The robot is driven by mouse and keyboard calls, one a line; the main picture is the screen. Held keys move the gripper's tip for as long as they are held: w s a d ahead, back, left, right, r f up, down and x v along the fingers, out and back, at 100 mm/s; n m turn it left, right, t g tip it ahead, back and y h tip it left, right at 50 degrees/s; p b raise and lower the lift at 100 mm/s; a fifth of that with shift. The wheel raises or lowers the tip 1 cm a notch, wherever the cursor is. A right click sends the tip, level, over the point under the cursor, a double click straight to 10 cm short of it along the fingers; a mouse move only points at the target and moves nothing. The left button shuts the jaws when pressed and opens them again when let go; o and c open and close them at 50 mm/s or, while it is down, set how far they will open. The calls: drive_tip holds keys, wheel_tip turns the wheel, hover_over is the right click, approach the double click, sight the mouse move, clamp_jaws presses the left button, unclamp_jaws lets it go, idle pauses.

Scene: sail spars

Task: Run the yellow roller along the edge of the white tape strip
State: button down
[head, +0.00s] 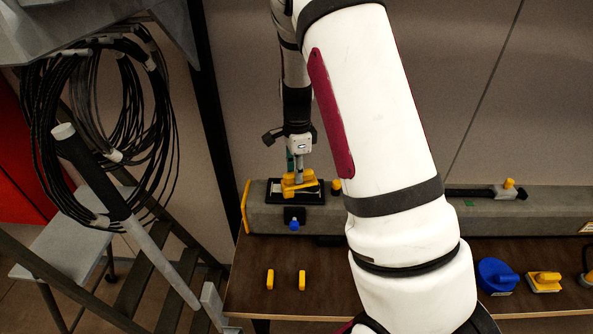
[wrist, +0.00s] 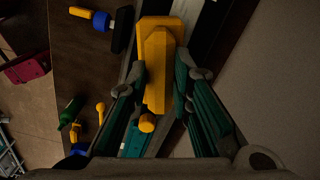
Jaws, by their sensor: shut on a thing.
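My gripper (head: 298,172) points down over the left end of the long grey beam (head: 385,211). In the wrist view its two green-sided fingers (wrist: 163,76) are shut on a chunky yellow tool (wrist: 157,58), which I take for the yellow roller. Its wheel cannot be made out. In the head view the yellow roller (head: 300,184) is at a black-framed plate (head: 314,199) on the beam; contact is unclear. A narrow pale strip (wrist: 191,14) runs beside the roller in the wrist view; I cannot tell if it is the white tape. My arm hides the beam's middle.
A brown bench (head: 330,290) carries two small yellow pieces (head: 270,279), (head: 302,280), a blue round tool (head: 496,275) and a yellow-handled block (head: 544,281). A blue-knobbed clamp (head: 294,222) is on the beam's front. Stairs and coiled cables (head: 100,130) stand left.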

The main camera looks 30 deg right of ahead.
drive_tip(key=shift+w+a+b, duration=0.15)
drive_tip(key=shift+w+a, duration=0.35)
drive_tip(key=shift+a, duration=0.25)
drive_tip(key=shift+w+a+b, duration=0.15)
drive_tip(key=shift+w+a, duration=0.3)
drive_tip(key=shift+a, duration=0.25)
drive_tip(key=shift+a, duration=0.1)
drive_tip(key=shift+w+a+b, duration=0.15)
drive_tip(key=shift+w+a, duration=0.3)
drive_tip(key=shift+a, duration=0.2)
drive_tip(key=shift+w+a+b, duration=0.15)
drive_tip(key=shift+w+a, duration=0.25)
drive_tip(key=shift+a, duration=0.25)
drive_tip(key=shift+w+a, duration=0.1)
drive_tip(key=shift+w+a+b, duration=0.2)
drive_tip(key=shift+w+a, duration=0.25)
drive_tip(key=shift+a, duration=0.2)
drive_tip(key=shift+w+a+b, duration=0.15)
drive_tip(key=shift+w+a, duration=0.25)
drive_tip(key=shift+a, duration=0.25)
wheel_tip(320, 180, up, 5)
drive_tip(key=shift+p, duration=0.65)
